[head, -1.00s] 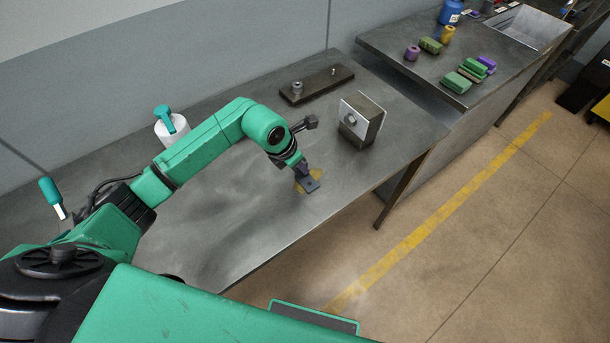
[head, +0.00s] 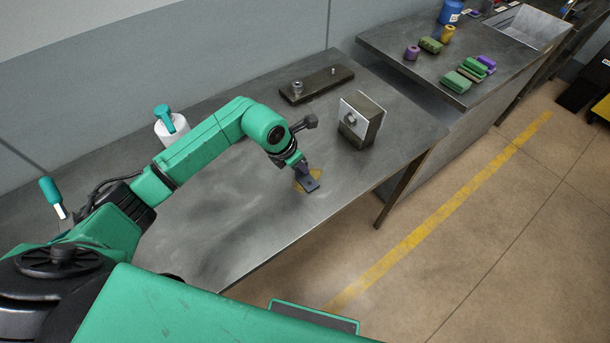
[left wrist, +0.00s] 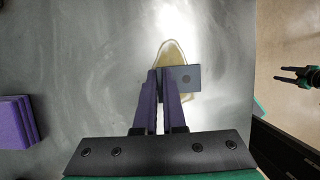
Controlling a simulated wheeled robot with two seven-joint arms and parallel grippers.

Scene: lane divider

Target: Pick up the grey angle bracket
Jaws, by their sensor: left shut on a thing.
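I cannot tell whether the bracket touches the bench. My right gripper (left wrist: 284,75) shows at the right edge of the left wrist view, fingers apart and empty.
A dark block with a white plate (head: 369,105) stands behind and right of the left gripper. A dark bar with pegs (head: 318,84) lies at the back. The bench front (head: 255,225) is clear. A second bench (head: 400,50) holds several small parts.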

